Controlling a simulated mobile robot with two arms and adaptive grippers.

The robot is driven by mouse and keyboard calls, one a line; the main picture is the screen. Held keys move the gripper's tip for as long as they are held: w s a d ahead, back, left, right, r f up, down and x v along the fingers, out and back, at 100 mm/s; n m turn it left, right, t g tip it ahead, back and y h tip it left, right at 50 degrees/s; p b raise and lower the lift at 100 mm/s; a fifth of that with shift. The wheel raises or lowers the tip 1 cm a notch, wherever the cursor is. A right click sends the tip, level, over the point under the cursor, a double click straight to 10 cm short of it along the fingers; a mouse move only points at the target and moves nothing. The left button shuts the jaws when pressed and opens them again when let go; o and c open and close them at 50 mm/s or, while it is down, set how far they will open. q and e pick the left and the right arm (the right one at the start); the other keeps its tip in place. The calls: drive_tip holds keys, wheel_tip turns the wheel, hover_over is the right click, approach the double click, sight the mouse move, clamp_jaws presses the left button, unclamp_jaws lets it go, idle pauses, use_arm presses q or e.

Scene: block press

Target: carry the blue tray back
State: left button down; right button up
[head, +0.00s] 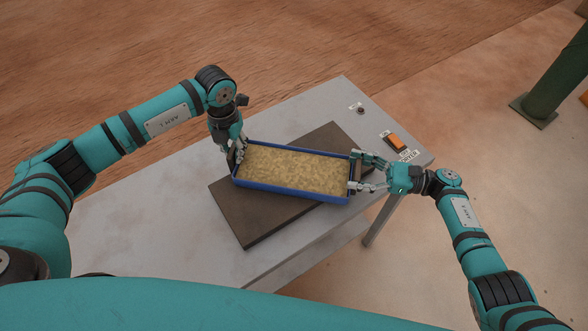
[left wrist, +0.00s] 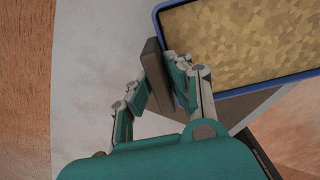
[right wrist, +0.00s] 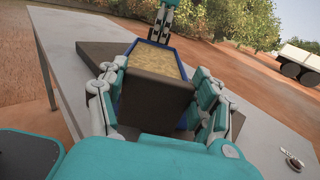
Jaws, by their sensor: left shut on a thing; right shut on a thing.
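The blue tray (head: 290,188) is filled with a tan, grainy material and is over the dark flat plate (head: 240,225) on the table. I cannot tell whether it touches the plate. My left gripper (head: 236,152) is shut on the tray's left end; the left wrist view shows its fingers around a dark handle block (left wrist: 154,75) beside the tray's rim (left wrist: 265,88). My right gripper (head: 356,172) is shut on the tray's right end; in the right wrist view its fingers straddle a dark handle block (right wrist: 154,102). The tray's underside is hidden.
The grey table (head: 140,225) has free room left of the plate. An orange switch (head: 396,141) and a small dark button (head: 361,110) sit near its right end. A green post (head: 555,80) stands on the floor at the upper right.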

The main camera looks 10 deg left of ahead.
drive_tip(key=c, duration=0.5)
use_arm(q)
drive_tip(key=shift+w+r, duration=0.1)
drive_tip(key=shift+r, duration=0.05)
use_arm(e)
drive_tip(key=shift+w+r, duration=0.1)
drive_tip(key=shift+r, duration=0.05)
